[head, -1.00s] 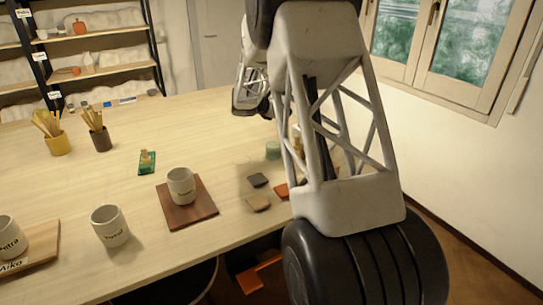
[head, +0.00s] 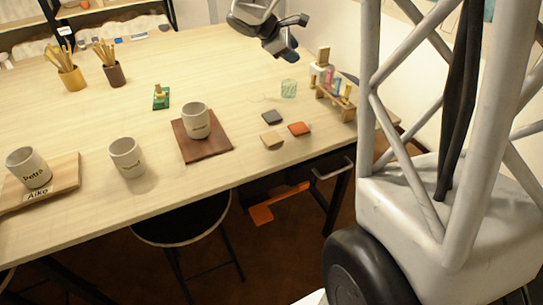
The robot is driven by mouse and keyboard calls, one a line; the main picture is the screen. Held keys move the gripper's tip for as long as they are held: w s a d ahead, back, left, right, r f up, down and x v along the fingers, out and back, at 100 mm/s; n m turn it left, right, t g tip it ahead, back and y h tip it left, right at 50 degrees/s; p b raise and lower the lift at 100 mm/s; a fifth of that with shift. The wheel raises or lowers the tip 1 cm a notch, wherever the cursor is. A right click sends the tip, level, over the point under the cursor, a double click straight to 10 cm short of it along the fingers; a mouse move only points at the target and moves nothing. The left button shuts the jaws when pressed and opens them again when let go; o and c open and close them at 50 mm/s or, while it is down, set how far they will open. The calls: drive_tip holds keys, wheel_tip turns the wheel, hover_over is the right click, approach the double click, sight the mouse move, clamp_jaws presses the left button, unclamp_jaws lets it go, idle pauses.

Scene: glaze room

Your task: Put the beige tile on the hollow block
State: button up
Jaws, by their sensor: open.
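The beige tile (head: 272,140) lies flat on the table, in front of a dark grey tile (head: 272,117) and left of an orange-red tile (head: 299,129). A small pale block (head: 321,73), perhaps the hollow block, stands among small pieces at the table's right side; its opening is too small to make out surely. My gripper (head: 291,36) is open and empty, raised over the far edge of the table. It is well behind the tiles and apart from them.
A cup (head: 196,121) stands on a brown board (head: 207,147) left of the tiles. More cups stand farther left.

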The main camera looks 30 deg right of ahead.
drive_tip(key=s+a+m+t+y, duration=0.1)
drive_tip(key=s+a+m+y, duration=0.2)
drive_tip(key=s+a, duration=0.5)
drive_tip(key=s+a+f+m+y, duration=0.1)
drive_tip(key=s+a+m+y, duration=0.2)
drive_tip(key=s+a, duration=0.5)
drive_tip(key=s+a+f+m+t+y, duration=0.1)
drive_tip(key=s+a+m+y, duration=0.2)
drive_tip(key=s, duration=1.6)
drive_tip(key=a+m, duration=0.2)
drive_tip(key=a, duration=0.3)
drive_tip(key=shift+s+t, duration=0.3)
